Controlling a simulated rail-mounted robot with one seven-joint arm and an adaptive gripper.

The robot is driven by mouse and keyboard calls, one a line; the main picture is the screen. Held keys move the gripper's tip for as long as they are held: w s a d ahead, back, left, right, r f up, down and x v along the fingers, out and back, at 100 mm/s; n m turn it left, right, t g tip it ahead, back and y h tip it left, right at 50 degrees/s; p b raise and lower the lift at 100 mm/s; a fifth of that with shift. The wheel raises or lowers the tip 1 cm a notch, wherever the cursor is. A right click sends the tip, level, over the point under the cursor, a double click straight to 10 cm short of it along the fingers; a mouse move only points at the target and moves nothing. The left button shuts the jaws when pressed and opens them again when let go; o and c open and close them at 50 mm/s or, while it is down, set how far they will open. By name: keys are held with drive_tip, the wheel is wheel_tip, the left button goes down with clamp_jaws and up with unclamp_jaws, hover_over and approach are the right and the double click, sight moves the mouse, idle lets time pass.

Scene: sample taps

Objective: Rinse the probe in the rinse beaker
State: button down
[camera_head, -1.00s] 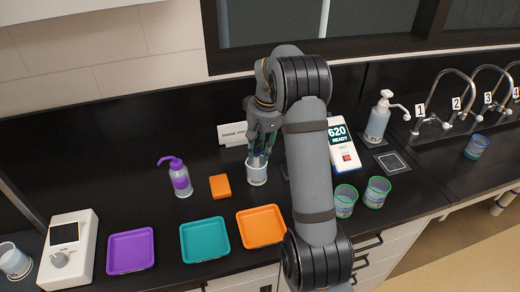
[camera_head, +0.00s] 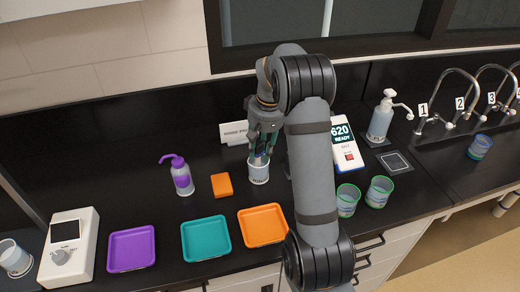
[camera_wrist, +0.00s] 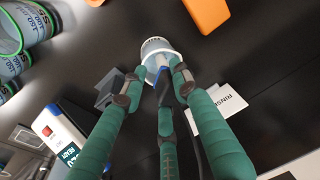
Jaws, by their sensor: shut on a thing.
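The rinse beaker (camera_head: 259,174) is a small clear cup standing on the black bench, with print on its side. It also shows at the top of the wrist view (camera_wrist: 157,45). My gripper (camera_head: 261,149) is directly above it, pointing down. In the wrist view my green fingers (camera_wrist: 160,80) are shut around the probe (camera_wrist: 152,77), a thin dark piece with a blue part. The probe's lower end reaches the beaker's mouth and appears to be inside it. The fingers hide much of the probe, so its depth cannot be told.
A white sign (camera_head: 234,133) stands behind the beaker. An orange block (camera_head: 222,185) and a purple-capped wash bottle (camera_head: 182,178) are to its left. Orange (camera_head: 263,225), teal (camera_head: 206,239) and purple (camera_head: 131,249) trays lie in front. A white meter (camera_head: 345,147) and green-rimmed cups (camera_head: 347,201) are right.

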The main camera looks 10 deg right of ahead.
drive_tip(key=shift+s+d, duration=0.25)
drive_tip(key=shift+d, duration=0.05)
drive_tip(key=shift+w, duration=0.2)
drive_tip(key=shift+w, duration=0.2)
drive_tip(key=shift+r, duration=0.1)
idle(0.5)
wheel_tip(320, 180, up, 9)
drive_tip(key=p, duration=0.8)
drive_tip(key=shift+r, duration=0.15)
drive_tip(key=shift+r+p, duration=1.5)
